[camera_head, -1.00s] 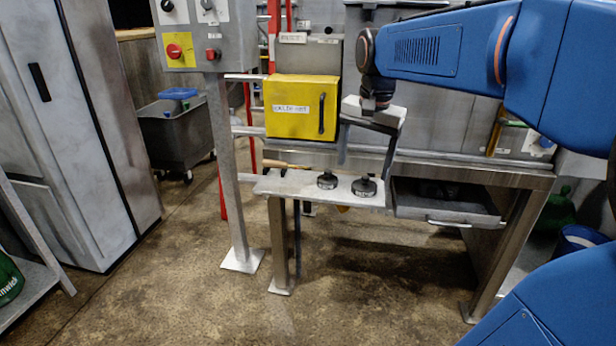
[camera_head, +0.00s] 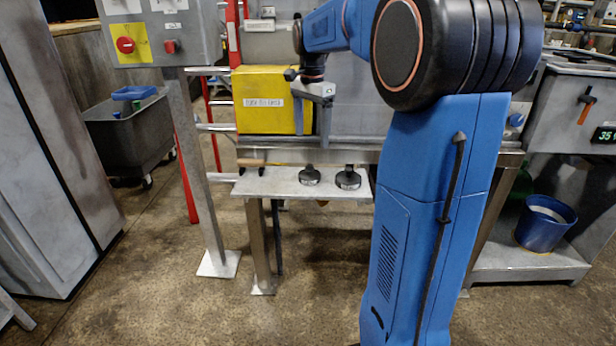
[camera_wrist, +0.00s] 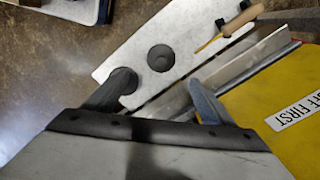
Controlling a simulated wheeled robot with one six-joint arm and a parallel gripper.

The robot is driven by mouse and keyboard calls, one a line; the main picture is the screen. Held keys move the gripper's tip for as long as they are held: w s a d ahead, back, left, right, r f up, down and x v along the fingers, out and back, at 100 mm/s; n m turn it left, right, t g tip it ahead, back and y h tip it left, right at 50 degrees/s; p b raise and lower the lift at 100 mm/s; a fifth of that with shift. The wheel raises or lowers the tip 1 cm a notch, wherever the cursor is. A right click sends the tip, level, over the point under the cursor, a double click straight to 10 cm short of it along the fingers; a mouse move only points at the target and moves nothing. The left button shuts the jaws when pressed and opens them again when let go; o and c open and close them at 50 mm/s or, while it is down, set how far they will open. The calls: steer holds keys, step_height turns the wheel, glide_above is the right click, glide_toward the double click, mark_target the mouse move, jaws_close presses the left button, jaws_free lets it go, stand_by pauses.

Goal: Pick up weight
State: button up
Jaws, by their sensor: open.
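Two dark round weights stand on a pale narrow shelf (camera_head: 275,182) below the yellow box. The left weight (camera_head: 309,175) and the right weight (camera_head: 348,178) each have a knob on top. In the wrist view one weight (camera_wrist: 161,58) shows between and beyond the fingers. The other is mostly hidden behind the left finger. My gripper (camera_head: 311,124) points down, open and empty, above the shelf and in front of the yellow box. It also shows in the wrist view (camera_wrist: 158,84), touching neither weight as far as I can tell.
The yellow box (camera_head: 262,92) stands close behind and beside my gripper. A wooden-handled tool (camera_wrist: 242,20) lies at the shelf's end. A metal post (camera_head: 200,170) with a control panel stands left. A blue bucket (camera_head: 545,222) is at right. The floor in front is clear.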

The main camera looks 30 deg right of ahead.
mark_target(310, 167)
step_height(310, 167, down, 7)
steer(key=shift+f, duration=0.1)
steer(key=shift+w+a+f, duration=0.1)
steer(key=shift+a+f, duration=0.05)
steer(key=shift+f, duration=1.15)
steer(key=shift+a+f, duration=0.1)
steer(key=shift+f, duration=1.2)
steer(key=c, duration=1.6)
steer(key=shift+r, duration=0.15)
step_height(310, 167, up, 18)
steer(key=shift+f, duration=0.1)
